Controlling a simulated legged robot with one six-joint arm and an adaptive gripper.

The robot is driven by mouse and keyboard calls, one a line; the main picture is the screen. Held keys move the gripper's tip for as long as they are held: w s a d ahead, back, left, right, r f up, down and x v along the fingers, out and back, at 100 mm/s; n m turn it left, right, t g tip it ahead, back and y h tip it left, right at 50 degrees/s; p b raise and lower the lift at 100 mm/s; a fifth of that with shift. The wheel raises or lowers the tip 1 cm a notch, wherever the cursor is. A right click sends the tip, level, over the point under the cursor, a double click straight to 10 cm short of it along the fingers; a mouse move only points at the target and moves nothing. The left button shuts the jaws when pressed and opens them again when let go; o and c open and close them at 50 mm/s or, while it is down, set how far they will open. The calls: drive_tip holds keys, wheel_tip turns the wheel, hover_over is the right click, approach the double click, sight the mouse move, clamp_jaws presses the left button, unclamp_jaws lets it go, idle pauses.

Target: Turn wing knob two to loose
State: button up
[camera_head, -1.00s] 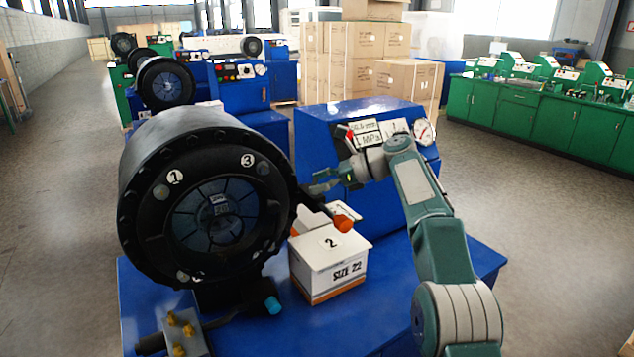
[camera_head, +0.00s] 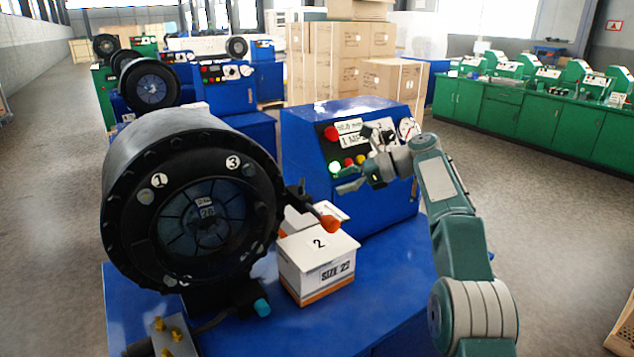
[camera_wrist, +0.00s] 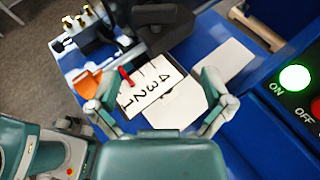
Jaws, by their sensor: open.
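No knob labelled as wing knob two can be made out. The round black crimper head (camera_head: 190,205) stands at left in the head view, with small round grey fittings by its numbers. The 1 and 3 are legible; the lower marks are too small to read. My gripper (camera_head: 347,176) is open and empty, in front of the blue control cabinet (camera_head: 300,150) and right of the crimper head. In the wrist view my gripper (camera_wrist: 158,80) has its fingers spread above a white plate (camera_wrist: 150,88) numbered 1 to 4 with a red pointer (camera_wrist: 127,76).
A white box (camera_head: 318,268) marked 2 and SIZE 22 stands on the blue bench (camera_head: 380,275). An orange-tipped handle (camera_head: 330,223) juts over it. A cyan-tipped handle (camera_head: 262,307) is lower left. The cabinet carries a lit green lamp (camera_head: 335,168) and a gauge (camera_head: 408,128).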

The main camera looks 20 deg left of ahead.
drive_tip(key=shift+w+d, duration=0.25)
drive_tip(key=shift+d, duration=0.95)
drive_tip(key=shift+w+d, duration=0.25)
drive_tip(key=shift+d, duration=0.9)
